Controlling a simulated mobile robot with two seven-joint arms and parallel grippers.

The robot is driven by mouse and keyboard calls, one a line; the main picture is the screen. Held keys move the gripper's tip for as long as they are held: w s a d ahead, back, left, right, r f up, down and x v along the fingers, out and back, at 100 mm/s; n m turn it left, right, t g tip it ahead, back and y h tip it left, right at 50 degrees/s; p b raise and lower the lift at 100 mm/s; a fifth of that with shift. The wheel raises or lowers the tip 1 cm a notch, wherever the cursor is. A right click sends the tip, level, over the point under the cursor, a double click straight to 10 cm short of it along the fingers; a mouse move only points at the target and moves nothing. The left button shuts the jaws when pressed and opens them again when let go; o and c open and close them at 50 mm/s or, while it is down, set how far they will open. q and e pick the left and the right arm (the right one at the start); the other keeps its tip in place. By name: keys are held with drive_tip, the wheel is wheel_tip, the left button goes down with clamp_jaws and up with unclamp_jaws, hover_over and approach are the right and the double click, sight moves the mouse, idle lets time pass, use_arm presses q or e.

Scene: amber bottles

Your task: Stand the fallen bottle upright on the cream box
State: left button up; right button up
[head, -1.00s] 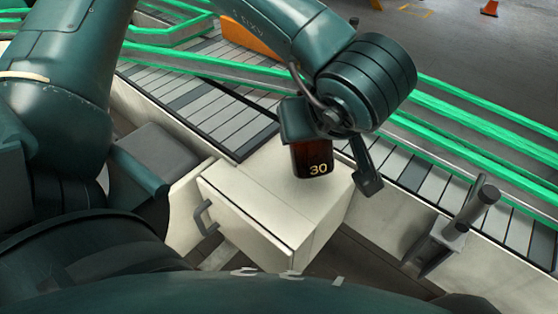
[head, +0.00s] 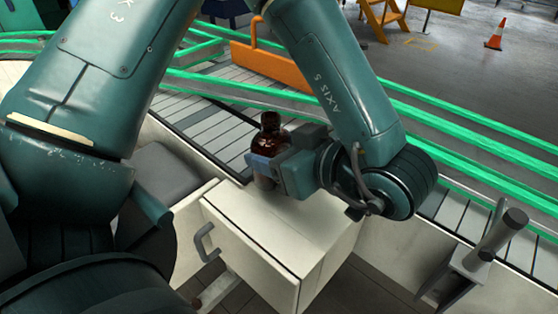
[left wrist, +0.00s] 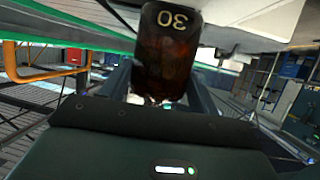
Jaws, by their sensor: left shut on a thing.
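The amber bottle (head: 270,137) is dark brown with its neck up, and it looks about upright over the far left part of the cream box. My left gripper (head: 266,171) is shut on it from the right side, around its body. I cannot tell whether its base touches the box, as the gripper hides its lower part. The bottle also shows in the left wrist view (left wrist: 167,50) with the number 30 upside down. The cream box (head: 312,222) has a grey handle on its front. My right gripper is not in view.
A conveyor (head: 212,122) with green rails runs behind the box, with an orange barrier (head: 268,66) beyond it. A grey bracket with a cylindrical post (head: 486,248) stands to the right. The box top nearer the front is clear.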

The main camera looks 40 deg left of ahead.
use_arm(q)
drive_tip(key=shift+f, duration=1.15)
drive_tip(key=o, duration=1.1)
drive_tip(key=shift+f, duration=0.1)
drive_tip(key=shift+c, duration=0.2)
drive_tip(key=b+v, duration=0.1)
drive_tip(key=v, duration=1.1)
